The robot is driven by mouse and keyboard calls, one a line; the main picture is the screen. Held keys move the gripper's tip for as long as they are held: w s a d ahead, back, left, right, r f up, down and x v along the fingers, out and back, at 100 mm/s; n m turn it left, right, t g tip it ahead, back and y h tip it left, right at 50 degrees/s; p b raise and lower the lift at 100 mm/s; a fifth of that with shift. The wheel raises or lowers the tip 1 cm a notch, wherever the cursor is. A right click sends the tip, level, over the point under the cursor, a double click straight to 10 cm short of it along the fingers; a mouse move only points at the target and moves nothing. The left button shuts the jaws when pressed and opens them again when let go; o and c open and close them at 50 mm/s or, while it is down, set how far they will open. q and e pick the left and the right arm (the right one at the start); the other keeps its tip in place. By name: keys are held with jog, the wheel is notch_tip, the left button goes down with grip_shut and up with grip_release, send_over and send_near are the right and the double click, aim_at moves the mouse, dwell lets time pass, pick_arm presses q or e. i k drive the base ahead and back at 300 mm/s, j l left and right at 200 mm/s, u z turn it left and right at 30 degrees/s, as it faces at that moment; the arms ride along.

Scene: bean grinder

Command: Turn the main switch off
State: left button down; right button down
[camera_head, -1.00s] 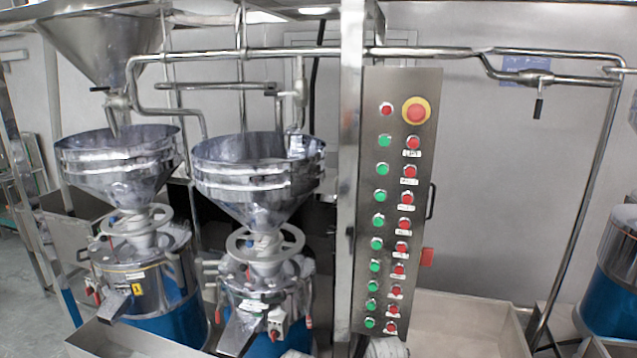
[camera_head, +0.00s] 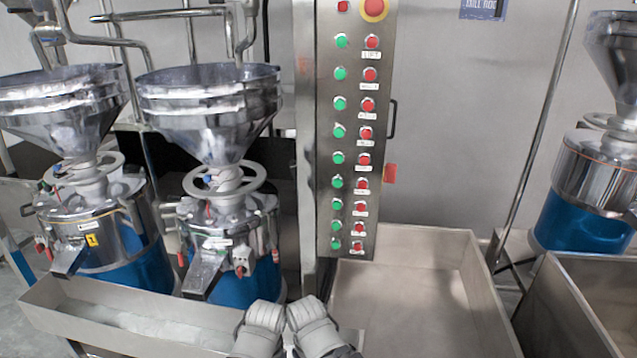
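The steel control panel (camera_head: 355,215) stands upright at the centre of the head view, with rows of green and red buttons. A large red button on a yellow ring (camera_head: 374,8) is at its top, partly cut by the picture edge. A red part (camera_head: 389,173) juts from the panel's right side, below a dark handle (camera_head: 392,118). I cannot tell from labels which is the main switch. Two grey rounded parts of my own arms (camera_head: 262,318) show at the bottom edge, apart from the panel. No gripper fingers are visible.
Two steel grinders with blue bases, one at the far left (camera_head: 125,265) and one near the panel (camera_head: 232,285), stand to the left. A steel trough (camera_head: 130,325) lies before them. A wide steel bin (camera_head: 400,300) is below the panel. Another grinder (camera_head: 580,220) stands right.

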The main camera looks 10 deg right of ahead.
aim_at(390, 169)
jog(key=l, duration=1.6)
jog(key=i+z, duration=0.05)
